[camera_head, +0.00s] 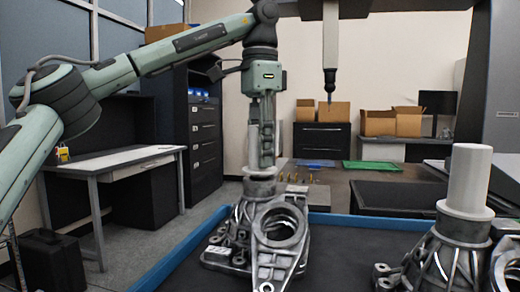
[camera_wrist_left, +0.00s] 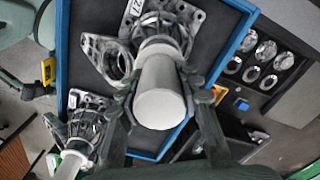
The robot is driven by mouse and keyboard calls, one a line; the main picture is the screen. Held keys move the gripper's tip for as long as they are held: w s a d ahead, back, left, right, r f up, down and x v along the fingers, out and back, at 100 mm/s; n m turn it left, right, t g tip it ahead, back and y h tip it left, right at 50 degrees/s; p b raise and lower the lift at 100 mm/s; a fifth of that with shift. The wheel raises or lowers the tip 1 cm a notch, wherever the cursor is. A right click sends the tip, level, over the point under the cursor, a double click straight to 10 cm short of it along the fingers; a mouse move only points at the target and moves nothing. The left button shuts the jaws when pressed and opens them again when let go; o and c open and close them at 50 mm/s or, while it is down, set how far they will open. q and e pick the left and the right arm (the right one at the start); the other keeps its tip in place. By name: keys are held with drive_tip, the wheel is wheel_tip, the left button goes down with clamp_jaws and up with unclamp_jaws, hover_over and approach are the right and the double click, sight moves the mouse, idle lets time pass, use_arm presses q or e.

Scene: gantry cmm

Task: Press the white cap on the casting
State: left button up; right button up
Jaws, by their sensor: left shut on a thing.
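My left gripper (camera_head: 262,160) points straight down over the left casting (camera_head: 268,232). Its fingers are shut on a white cap (camera_wrist_left: 160,95), a smooth cylinder between the two fingers in the left wrist view. In the head view the fingers hide most of this cap, and only a pale edge (camera_head: 258,172) shows at the casting's top. The cap lines up with the casting's neck; I cannot tell how deep it sits. A second casting (camera_head: 440,258) at the right carries an upright white cap (camera_head: 468,180). My right gripper is not in view.
The castings stand in a dark tray with a blue rim (camera_head: 185,252). A black bin (camera_head: 400,196) lies behind it at right. A vertical probe column (camera_head: 330,50) hangs at the back.

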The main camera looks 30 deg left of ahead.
use_arm(q)
drive_tip(key=o, duration=1.5)
